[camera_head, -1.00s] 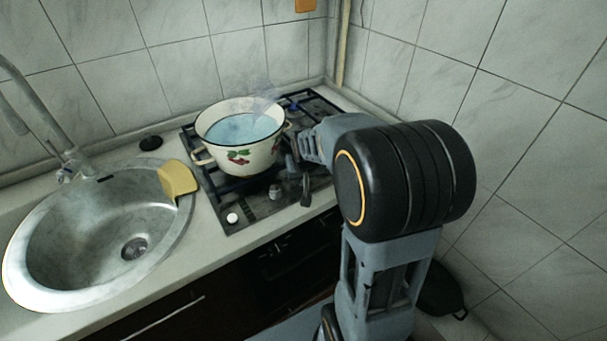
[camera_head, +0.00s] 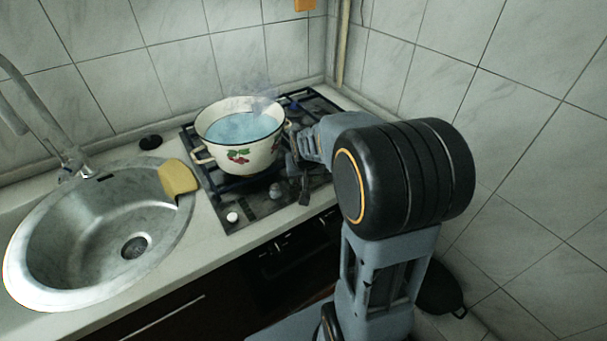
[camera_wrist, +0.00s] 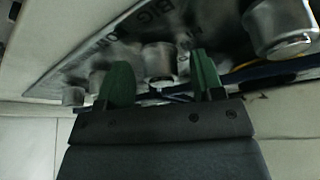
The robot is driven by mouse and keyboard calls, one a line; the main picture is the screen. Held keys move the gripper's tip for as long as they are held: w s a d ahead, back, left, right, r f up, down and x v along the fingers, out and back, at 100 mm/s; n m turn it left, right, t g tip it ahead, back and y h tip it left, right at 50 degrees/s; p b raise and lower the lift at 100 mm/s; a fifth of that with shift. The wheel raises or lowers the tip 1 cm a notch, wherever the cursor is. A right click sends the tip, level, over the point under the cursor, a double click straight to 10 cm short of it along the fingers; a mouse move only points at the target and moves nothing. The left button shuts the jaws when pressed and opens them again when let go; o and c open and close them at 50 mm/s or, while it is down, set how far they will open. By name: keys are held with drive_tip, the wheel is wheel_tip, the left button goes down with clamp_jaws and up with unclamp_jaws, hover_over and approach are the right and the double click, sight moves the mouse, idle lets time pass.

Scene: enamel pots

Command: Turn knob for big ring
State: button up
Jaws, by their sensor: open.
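The stove's control panel (camera_head: 250,207) carries several knobs along its front edge. In the head view a silver knob (camera_head: 275,190) and a white knob (camera_head: 232,217) show left of my gripper (camera_head: 303,188). In the wrist view my gripper (camera_wrist: 163,80) is open, with its two green fingers apart. A silver knob (camera_wrist: 158,58) shows between the fingers; I cannot tell whether they touch it. A larger-looking knob (camera_wrist: 282,28) is at the upper right and smaller ones (camera_wrist: 74,96) are at the left. The printed word "BIG" (camera_wrist: 152,16) shows on the panel.
A white enamel pot (camera_head: 240,140) with blue liquid steams on the stove grate (camera_head: 222,186), close to my gripper. A sink (camera_head: 95,235) and a yellow sponge (camera_head: 177,178) are left of the stove. A tiled wall (camera_head: 530,150) stands at the right.

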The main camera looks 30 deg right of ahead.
drive_tip(key=p+v, duration=0.1)
drive_tip(key=v, duration=1.2)
drive_tip(key=shift+r, duration=0.35)
drive_tip(key=shift+s, duration=0.1)
drive_tip(key=s+a+n+y+p, duration=0.1)
drive_tip(key=s+a+n+p, duration=0.2)
drive_tip(key=s+a+p, duration=0.2)
drive_tip(key=s+a, duration=0.3)
drive_tip(key=s, duration=0.2)
drive_tip(key=shift+s+f+n+g, duration=0.25)
drive_tip(key=shift+s+n+g, duration=0.05)
drive_tip(key=shift+s+g, duration=0.1)
drive_tip(key=shift+c, duration=0.4)
